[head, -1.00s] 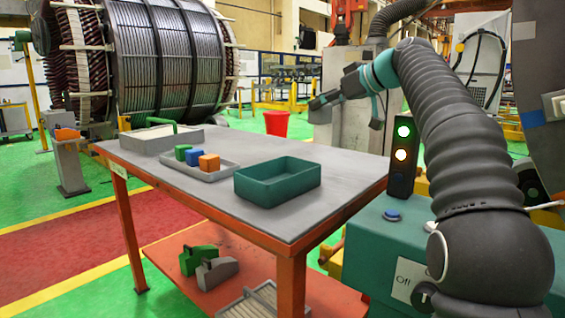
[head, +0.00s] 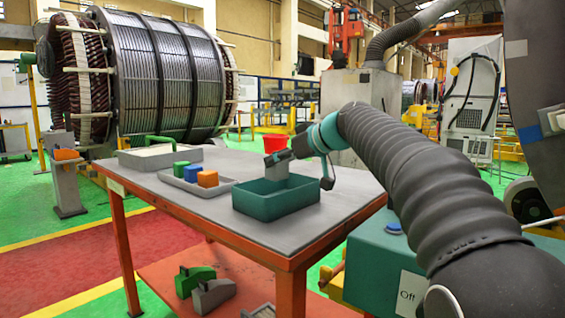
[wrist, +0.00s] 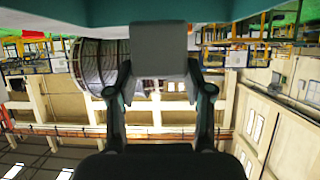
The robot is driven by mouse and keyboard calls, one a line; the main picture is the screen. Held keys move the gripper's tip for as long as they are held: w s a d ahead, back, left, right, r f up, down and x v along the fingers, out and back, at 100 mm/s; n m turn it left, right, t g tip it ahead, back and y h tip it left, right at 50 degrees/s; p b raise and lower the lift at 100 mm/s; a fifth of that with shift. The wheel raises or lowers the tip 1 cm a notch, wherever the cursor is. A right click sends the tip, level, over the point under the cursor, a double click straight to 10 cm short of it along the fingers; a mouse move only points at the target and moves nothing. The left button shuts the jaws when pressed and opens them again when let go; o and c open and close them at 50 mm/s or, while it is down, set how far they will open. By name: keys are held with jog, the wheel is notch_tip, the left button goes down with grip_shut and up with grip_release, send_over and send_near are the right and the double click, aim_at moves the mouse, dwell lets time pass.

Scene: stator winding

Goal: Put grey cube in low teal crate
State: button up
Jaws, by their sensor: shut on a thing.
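The low teal crate (head: 270,208) stands on the table's right part. My gripper (head: 277,158) is at the crate's back side. It is shut on the grey cube (head: 277,171), which hangs at or just inside the crate opening; I cannot tell whether it touches the floor or wall. In the wrist view the grey cube (wrist: 158,48) sits between the two fingertips of my gripper (wrist: 159,72), with the teal crate (wrist: 60,12) behind it along the top edge.
A grey tray (head: 205,193) left of the crate holds a green cube (head: 181,168), a blue cube (head: 193,173) and an orange cube (head: 208,178). A shallow grey box (head: 160,158) with a green handle stands farther left. The table's front right (head: 325,215) is clear.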

jog(key=shift+s+f+b, duration=0.1)
jog(key=shift+f+b, duration=0.55)
jog(key=o, duration=1.2)
jog(key=shift+r+p, duration=0.7)
jog(key=shift+p, duration=0.05)
jog(key=v, duration=1.2)
jog(key=shift+d+f+b, duration=0.1)
jog(key=shift+b, duration=0.3)
jog(key=s+d+f+m+g+h, duration=0.1)
jog(key=s+d+f+m+h, duration=0.2)
jog(key=s+f, duration=0.7)
jog(key=s+d+f+m+g+h, duration=0.1)
jog(key=s+d+f+m+h, duration=0.2)
jog(key=s+f, duration=0.8)
jog(key=s+d+f+m+h, duration=0.3)
jog(key=s+d+f, duration=0.2)
jog(key=s+f, duration=0.6)
jog(key=shift+s+f+m+g+h, duration=0.1)
jog(key=shift+f+m+g+h, duration=0.1)
jog(key=shift+f, duration=0.8)
jog(key=shift+s+f+m+g+h, duration=0.1)
jog(key=shift+f+m+g, duration=0.1)
jog(key=shift+f, duration=0.75)
